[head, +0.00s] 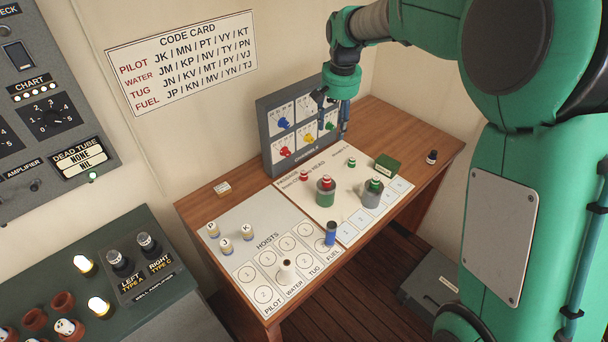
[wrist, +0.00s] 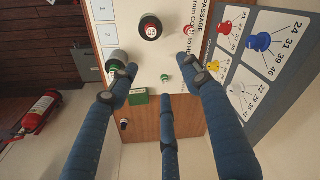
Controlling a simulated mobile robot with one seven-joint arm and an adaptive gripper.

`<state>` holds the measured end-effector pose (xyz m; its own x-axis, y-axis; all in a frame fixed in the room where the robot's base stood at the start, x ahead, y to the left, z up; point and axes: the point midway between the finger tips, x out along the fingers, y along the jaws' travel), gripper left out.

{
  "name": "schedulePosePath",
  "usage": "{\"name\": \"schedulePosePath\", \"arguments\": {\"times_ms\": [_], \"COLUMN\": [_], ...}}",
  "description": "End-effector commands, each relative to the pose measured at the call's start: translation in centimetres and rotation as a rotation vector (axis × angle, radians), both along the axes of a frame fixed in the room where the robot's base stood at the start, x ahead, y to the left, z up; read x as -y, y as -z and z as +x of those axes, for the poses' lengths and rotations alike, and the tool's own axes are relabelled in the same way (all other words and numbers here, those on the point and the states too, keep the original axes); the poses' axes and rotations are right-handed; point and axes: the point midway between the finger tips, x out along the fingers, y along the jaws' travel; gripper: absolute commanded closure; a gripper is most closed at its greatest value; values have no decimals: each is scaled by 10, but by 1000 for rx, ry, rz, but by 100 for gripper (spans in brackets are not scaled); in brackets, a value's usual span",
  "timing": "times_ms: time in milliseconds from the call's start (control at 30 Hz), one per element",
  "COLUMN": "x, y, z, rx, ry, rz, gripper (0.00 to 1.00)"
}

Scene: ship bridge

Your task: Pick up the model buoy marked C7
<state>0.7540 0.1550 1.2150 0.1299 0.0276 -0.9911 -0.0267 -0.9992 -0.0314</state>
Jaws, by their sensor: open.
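Several model buoys stand on the white passage sheet (head: 330,215). A red-topped one on a green base (head: 325,192) and a green-topped one on a grey base (head: 373,192) are larger. A small red one (head: 304,176) and a small green one (head: 351,162) stand behind them. I cannot read the marks well enough to tell which is C7. My gripper (head: 334,112) is open and empty above the back of the sheet. In the wrist view the small green buoy (wrist: 165,78) lies between my spread fingers, below them.
A grey panel (head: 262,135) with coloured knobs stands at the desk's back. A green box (head: 387,166) and a dark bottle (head: 431,157) are on the right. Hoist pieces, including a blue cylinder (head: 331,233), stand front left. Bare wood lies at the right end.

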Motion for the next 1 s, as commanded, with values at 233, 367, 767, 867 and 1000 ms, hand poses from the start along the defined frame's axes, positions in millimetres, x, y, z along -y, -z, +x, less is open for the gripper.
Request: {"name": "schedulePosePath", "arguments": {"times_ms": [233, 367, 767, 867, 1000], "x": [-33, -50, -89, -92, -93], "y": [59, 92, 169, 175, 177], "z": [46, 67, 104, 106, 107], "rx": [-51, -76, -126, -130, -131], "ry": [2, 6, 11, 11, 11], "rz": [-8, -13, -26, -27, -27], "gripper": [52, 52, 52, 52, 52]}}
